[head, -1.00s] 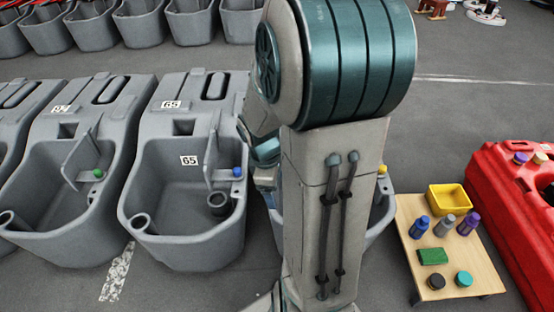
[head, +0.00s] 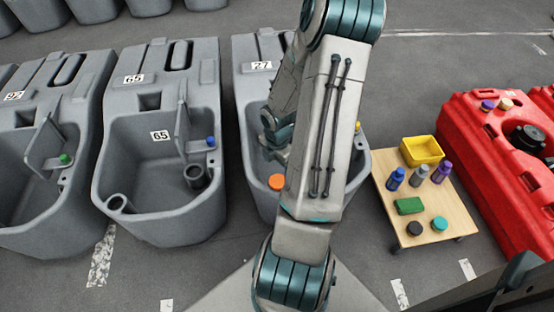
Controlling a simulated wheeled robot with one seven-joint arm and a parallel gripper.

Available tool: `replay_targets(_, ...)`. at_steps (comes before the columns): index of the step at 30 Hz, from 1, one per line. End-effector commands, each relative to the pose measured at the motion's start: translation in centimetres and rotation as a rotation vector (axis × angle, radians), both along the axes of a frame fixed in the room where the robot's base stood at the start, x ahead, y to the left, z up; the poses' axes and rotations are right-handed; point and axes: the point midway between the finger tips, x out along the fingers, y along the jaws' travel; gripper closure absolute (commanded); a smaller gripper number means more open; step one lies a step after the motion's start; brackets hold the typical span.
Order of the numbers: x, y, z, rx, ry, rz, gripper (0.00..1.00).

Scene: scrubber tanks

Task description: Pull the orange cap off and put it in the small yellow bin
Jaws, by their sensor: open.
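The orange cap (head: 277,182) shows low in the grey tank marked 27 (head: 244,110), just left of my arm's upright link. It looks round and sits near the tank's front inside. My gripper (head: 279,154) hangs over this tank, a little above the cap in the picture and apart from it. It is open and holds nothing that I can see; my arm link hides part of it. The small yellow bin (head: 434,143) stands at the back of a low wooden table (head: 387,186) on the right.
Blue (head: 396,178), grey (head: 420,174) and purple (head: 442,171) bottles stand in front of the bin. A green block (head: 409,206) and two round lids lie nearer. A red tank (head: 490,150) is right of the table. Tank 65 (head: 115,150) stands left.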

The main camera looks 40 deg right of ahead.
Motion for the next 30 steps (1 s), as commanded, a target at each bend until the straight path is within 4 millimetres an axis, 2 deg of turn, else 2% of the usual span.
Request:
replay_targets(1, 0.0, 0.1, -1.7, 0.002, 0.002, 0.002, 0.21)
replay_targets(3, 0.0, 0.1, -3.0, 0.001, 0.002, 0.001, 0.21)
replay_targets(12, 0.0, 0.0, -7.5, 0.000, 0.001, 0.000, 0.21)
replay_targets(18, 0.0, 0.0, -8.6, 0.000, 0.000, -0.002, 0.21)
replay_targets(27, 0.0, 0.0, -8.6, 0.000, 0.000, -0.002, 0.21)
replay_targets(28, 0.0, 0.0, -8.6, 0.000, 0.000, -0.002, 0.24)
replay_targets(30, 0.0, 0.0, -8.6, 0.000, 0.000, -0.002, 0.43)
